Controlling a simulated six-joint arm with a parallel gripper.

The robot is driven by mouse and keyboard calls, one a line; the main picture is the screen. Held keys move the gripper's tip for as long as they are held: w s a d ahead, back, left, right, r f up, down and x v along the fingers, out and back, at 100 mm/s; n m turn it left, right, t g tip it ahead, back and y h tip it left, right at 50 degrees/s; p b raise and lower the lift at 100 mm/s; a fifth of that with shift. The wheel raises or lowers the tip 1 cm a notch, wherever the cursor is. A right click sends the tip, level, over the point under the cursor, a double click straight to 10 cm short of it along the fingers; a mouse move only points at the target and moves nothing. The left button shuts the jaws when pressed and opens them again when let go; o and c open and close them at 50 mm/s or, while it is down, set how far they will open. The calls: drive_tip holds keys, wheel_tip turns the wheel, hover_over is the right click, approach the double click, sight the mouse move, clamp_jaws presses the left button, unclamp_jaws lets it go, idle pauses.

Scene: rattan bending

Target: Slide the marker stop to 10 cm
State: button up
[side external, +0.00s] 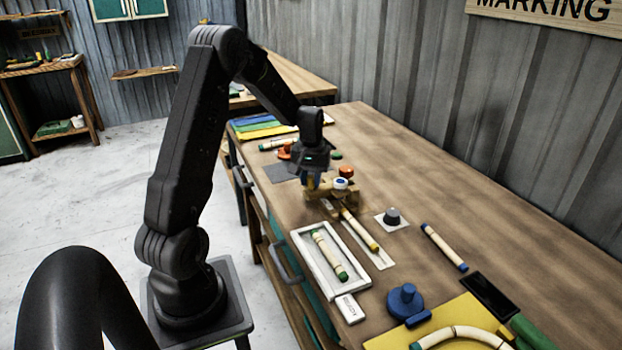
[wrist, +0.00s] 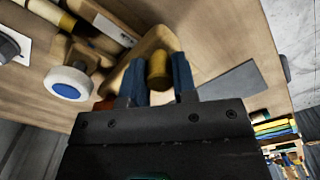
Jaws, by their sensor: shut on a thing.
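My gripper (side external: 314,174) is over the wooden marking fixture (side external: 347,198) near the table's left edge. In the wrist view, the two blue fingers of my gripper (wrist: 156,78) are shut on a brass-coloured knob (wrist: 159,68), one finger on each side. This knob appears to belong to the marker stop; a wooden piece lies just behind it. A white wheel with a blue centre (side external: 340,184) sits beside the gripper, and it also shows in the wrist view (wrist: 68,83). A pale rod with a yellow end (side external: 361,231) extends from the fixture. I cannot read any scale marks.
A white tray (side external: 304,240) with a green-ended rod (side external: 329,255) is in front. A dark knob on a white plate (side external: 392,217), another rod (side external: 444,247) and a blue fixture (side external: 406,302) stand to the right. A grey sheet (side external: 279,173) lies behind the gripper.

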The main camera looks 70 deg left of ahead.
clamp_jaws()
drive_tip(key=a, duration=0.6)
drive_tip(key=shift+a, duration=0.3)
drive_tip(key=o, duration=0.9)
unclamp_jaws()
wheel_tip(320, 180, up, 14)
